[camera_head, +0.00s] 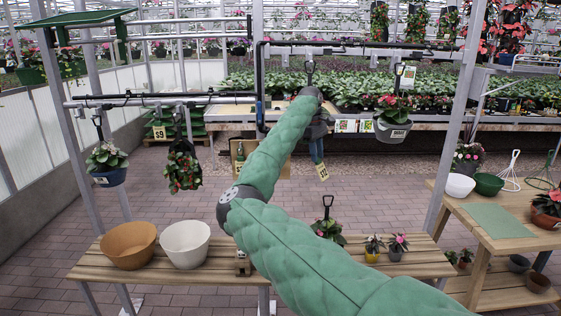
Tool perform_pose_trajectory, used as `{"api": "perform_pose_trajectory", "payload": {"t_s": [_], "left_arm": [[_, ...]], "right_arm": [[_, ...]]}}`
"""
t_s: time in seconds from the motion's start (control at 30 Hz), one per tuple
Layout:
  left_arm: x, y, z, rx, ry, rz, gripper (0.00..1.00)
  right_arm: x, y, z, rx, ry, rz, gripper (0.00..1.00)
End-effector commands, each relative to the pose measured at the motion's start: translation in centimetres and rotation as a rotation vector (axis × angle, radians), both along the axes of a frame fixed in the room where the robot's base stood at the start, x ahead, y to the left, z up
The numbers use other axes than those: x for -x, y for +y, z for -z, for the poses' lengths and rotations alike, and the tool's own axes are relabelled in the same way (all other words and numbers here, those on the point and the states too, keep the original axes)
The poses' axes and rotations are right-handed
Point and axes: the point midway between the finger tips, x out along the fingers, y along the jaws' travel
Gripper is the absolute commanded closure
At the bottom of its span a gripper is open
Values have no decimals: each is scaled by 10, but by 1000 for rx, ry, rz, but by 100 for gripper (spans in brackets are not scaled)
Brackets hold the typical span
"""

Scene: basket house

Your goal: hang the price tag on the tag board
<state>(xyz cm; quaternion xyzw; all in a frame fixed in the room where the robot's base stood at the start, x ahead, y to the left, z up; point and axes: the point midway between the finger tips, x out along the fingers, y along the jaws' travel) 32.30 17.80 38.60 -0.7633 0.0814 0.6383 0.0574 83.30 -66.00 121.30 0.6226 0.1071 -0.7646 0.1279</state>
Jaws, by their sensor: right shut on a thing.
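My right arm, in a green sleeve, reaches up from the lower right to the picture's middle. Its dark gripper (319,158) points downward and is shut on a small pale-yellow price tag (322,173), which hangs tilted below the fingers. The print on the tag is too small to read surely. A brown board (236,148), likely the tag board, stands behind the arm, left of the gripper. My forearm covers much of it, so its hooks cannot be made out. The tag appears apart from the board. My left gripper is not in view.
A wooden bench (95,265) holds a brown bowl (128,245), a white bowl (186,243) and small potted plants. Hanging baskets (392,128) hang from a metal rack around the arm. A side table (500,222) stands right. Brick floor lies open behind the bench.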

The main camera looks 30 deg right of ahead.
Motion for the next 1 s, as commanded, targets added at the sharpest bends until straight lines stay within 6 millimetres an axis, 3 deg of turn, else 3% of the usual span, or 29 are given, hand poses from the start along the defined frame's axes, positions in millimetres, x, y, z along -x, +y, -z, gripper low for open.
{"api": "perform_pose_trajectory", "payload": {"t_s": [0.3, 0.67, 1.0], "left_arm": [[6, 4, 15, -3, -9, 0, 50], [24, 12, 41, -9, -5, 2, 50], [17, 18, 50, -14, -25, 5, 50]], "right_arm": [[-3, -15, 4, -20, -100, 272, 84], [-12, -18, 13, -13, -206, 511, 84], [-20, -14, 20, -2, -270, 636, 84]]}}
